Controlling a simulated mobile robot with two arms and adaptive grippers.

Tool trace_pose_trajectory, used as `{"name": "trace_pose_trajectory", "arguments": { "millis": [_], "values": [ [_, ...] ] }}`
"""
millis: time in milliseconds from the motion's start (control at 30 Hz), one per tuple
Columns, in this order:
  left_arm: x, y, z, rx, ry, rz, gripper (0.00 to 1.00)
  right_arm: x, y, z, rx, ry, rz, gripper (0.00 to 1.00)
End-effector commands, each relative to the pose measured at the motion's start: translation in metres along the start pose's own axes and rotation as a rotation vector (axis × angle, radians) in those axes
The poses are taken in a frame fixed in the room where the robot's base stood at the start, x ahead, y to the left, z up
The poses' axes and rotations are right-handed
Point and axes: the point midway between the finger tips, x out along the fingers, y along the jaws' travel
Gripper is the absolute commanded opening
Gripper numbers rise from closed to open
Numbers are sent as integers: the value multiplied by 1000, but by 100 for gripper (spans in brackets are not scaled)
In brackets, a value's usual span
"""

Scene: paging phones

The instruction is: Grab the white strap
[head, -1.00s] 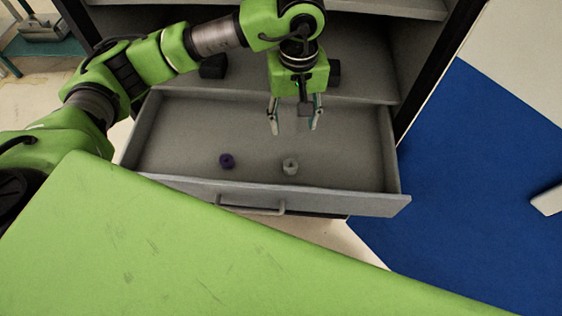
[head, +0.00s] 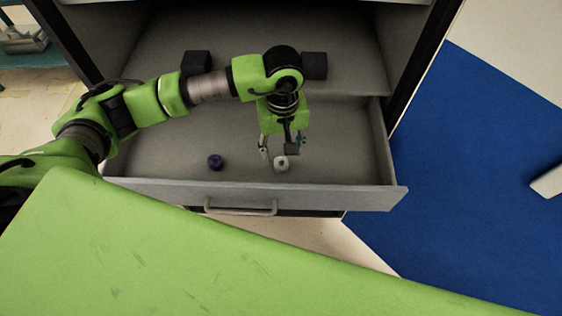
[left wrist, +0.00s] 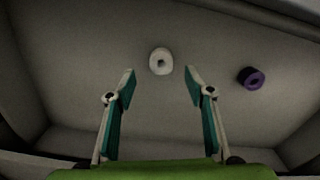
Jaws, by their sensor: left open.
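The white strap (head: 281,164) is a small rolled ring lying in the open grey drawer. In the left wrist view the white strap (left wrist: 161,61) lies just beyond and between the fingertips, not touching them. A purple strap (head: 215,162) of similar shape lies to its left in the head view; it also shows in the left wrist view (left wrist: 251,78). My left gripper (head: 280,154) is open and empty, pointing down over the drawer close to the white strap. My right gripper does not show.
The drawer (head: 150,191) has raised walls and a front handle (head: 240,207). Black blocks (head: 196,63) and (head: 314,66) sit on the shelf behind it. My green body is in the foreground. A blue floor area (head: 470,200) lies to the right.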

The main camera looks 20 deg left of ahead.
Motion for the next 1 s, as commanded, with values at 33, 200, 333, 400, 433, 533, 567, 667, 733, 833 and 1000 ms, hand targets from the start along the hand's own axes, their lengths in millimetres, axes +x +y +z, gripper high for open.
{"name": "trace_pose_trajectory", "arguments": {
  "millis": [33,200,333,400,433,533,567,667,733,833,1000],
  "values": [
    [2,0,0,0,0,-1,48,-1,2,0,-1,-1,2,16],
    [16,-3,2,-1,-4,-4,48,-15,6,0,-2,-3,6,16],
    [37,-4,3,-2,-4,-3,48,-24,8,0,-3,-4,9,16],
    [46,-3,2,-2,-3,-1,48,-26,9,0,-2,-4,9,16],
    [49,-3,2,-2,-2,-1,48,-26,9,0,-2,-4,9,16],
    [54,-3,2,-1,-1,-1,48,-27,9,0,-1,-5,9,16],
    [55,-3,1,0,0,0,48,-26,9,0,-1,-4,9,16],
    [55,-3,1,0,0,0,48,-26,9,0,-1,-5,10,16],
    [55,-3,1,0,0,0,48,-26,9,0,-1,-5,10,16],
    [55,-3,1,0,0,0,22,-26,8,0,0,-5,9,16],
    [55,-3,1,0,0,0,18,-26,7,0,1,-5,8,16]
  ]
}}
